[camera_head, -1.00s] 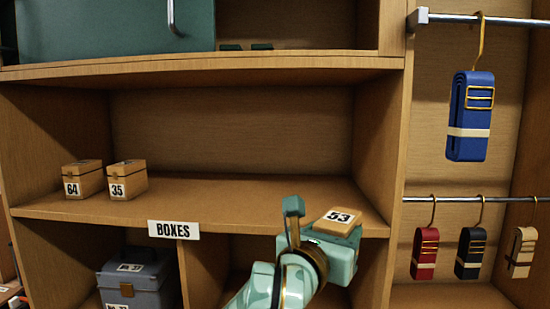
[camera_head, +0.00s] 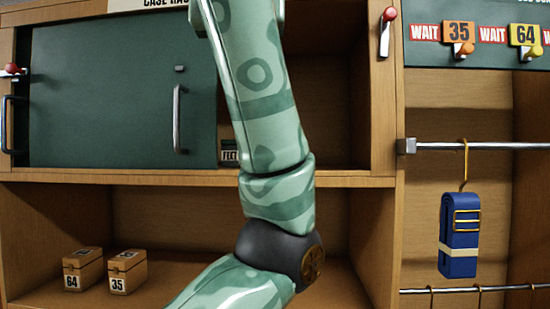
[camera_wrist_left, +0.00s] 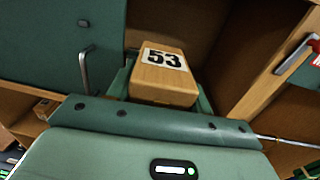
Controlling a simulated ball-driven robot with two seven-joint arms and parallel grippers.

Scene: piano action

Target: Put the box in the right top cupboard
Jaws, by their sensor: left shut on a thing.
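The box (camera_wrist_left: 165,92) is light wood with a white label reading 53. In the left wrist view my left gripper (camera_wrist_left: 163,76) is shut on it, with a green finger on each side. In the head view my left arm rises from the bottom and leaves at the top edge, so gripper and box are out of that picture. The right top cupboard (camera_head: 342,95) is the open compartment right of a green sliding door (camera_head: 105,95). Its dark inside shows behind the box in the left wrist view (camera_wrist_left: 222,45). My arm hides part of it in the head view. My right gripper is not in view.
The green door has a vertical metal handle (camera_head: 178,118). Boxes 64 (camera_head: 83,270) and 35 (camera_head: 127,271) stand on the shelf below. A wooden post (camera_head: 384,110) with a red-knobbed lever (camera_head: 386,30) bounds the cupboard's right side. A blue strap (camera_head: 460,235) hangs farther right.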

